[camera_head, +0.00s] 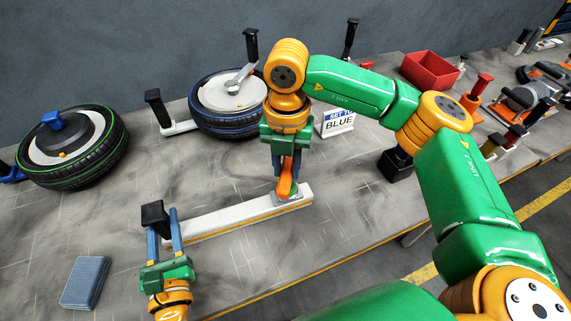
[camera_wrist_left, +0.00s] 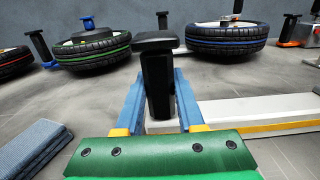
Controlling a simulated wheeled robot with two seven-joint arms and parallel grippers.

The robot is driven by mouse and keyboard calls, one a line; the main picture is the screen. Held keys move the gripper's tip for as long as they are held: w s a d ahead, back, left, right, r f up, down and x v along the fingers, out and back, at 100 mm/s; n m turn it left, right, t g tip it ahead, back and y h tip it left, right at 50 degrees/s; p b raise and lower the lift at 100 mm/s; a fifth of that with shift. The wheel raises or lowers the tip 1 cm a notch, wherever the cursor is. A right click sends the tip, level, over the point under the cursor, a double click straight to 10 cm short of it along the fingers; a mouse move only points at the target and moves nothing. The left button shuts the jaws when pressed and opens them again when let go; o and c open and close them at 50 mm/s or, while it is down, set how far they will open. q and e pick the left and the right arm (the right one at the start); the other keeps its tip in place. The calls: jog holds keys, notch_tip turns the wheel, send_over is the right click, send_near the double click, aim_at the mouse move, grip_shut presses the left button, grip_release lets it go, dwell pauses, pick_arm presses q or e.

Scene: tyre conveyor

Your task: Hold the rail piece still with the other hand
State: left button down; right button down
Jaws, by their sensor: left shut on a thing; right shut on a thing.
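The white rail piece (camera_head: 225,220), with a yellow stripe along its front, lies on the grey table. Its black upright handle (camera_head: 152,213) is at the left end. My left gripper (camera_head: 164,230) is shut on this handle; in the left wrist view the handle (camera_wrist_left: 157,85) stands between the blue fingers (camera_wrist_left: 158,108). My right gripper (camera_head: 287,172) points down at the rail's right end, shut on an orange piece (camera_head: 286,187) above a small grey block (camera_head: 288,200). The right fingers partly hide what they grip.
A green-striped tyre (camera_head: 110,165) lies at the left, and a blue-striped tyre (camera_head: 212,130) behind the rail. A sign reading BLUE (camera_head: 338,123) and a red bin (camera_head: 430,70) stand further right. A ribbed blue-grey pad (camera_head: 85,282) lies at the front left.

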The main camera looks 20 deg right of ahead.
aim_at(286, 170)
jog(key=c, duration=0.6)
grip_release()
jog(key=shift+c, duration=0.2)
notch_tip(286, 170, up, 12)
